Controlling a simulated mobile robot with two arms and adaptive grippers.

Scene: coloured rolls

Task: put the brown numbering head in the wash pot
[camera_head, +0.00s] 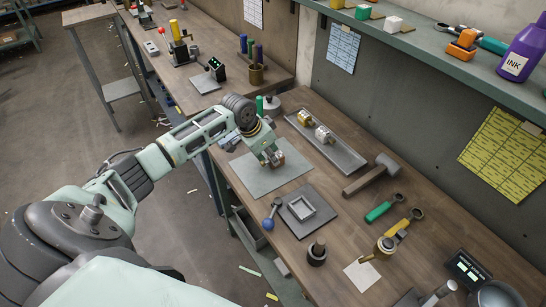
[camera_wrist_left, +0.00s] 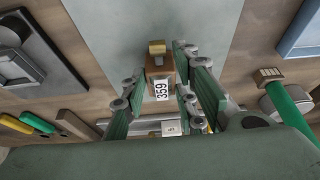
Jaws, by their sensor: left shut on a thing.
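The brown numbering head (camera_wrist_left: 160,84) is a small block with a white 359 label and a yellowish top part. It is between the fingers of my left gripper (camera_wrist_left: 156,92) in the left wrist view. In the head view my left gripper (camera_head: 272,159) is over the grey mat (camera_head: 258,180), shut on the brown head (camera_head: 280,157), which is partly hidden. I cannot tell whether the head touches the mat. A grey round pot (camera_head: 497,294), cut by the bottom right edge, may be the wash pot. My right gripper is not in view.
A grey tray (camera_head: 345,157) holds a gold head (camera_head: 305,118) and a white head (camera_head: 324,134).

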